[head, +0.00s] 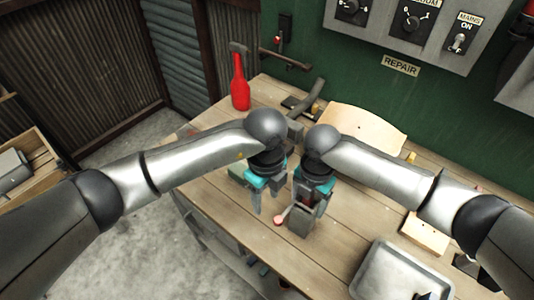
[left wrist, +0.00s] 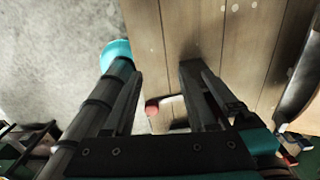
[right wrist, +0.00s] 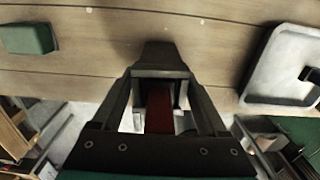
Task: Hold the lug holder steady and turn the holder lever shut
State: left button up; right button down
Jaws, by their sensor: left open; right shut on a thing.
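The lug holder (head: 301,220) is a small dark box-shaped fixture on the wooden bench. Its lever ends in a round red knob (head: 279,220), which sticks out to the left of the box. My right gripper (head: 310,196) is above the holder and shut on it; in the right wrist view a dark red part (right wrist: 159,108) shows between the fingers. My left gripper (head: 256,202) is open and empty, just left of the holder. In the left wrist view the red knob (left wrist: 151,107) lies between the open fingers, apart from both. Much of the lever is hidden.
A grey metal tray (head: 377,280) lies at the right front. A pale wooden board (head: 365,125) is behind the grippers. A green block (right wrist: 28,38) shows in the right wrist view.

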pick_arm(q)
notch_tip(320, 180, up, 12)
jog(key=w+m, duration=0.1)
jog(key=m, duration=0.2)
jog(key=shift+w+m, duration=0.3)
jog(key=shift+w, duration=0.1)
jog(key=shift+d, duration=0.15)
pick_arm(e)
grip_release()
jog(key=shift+r, duration=0.15)
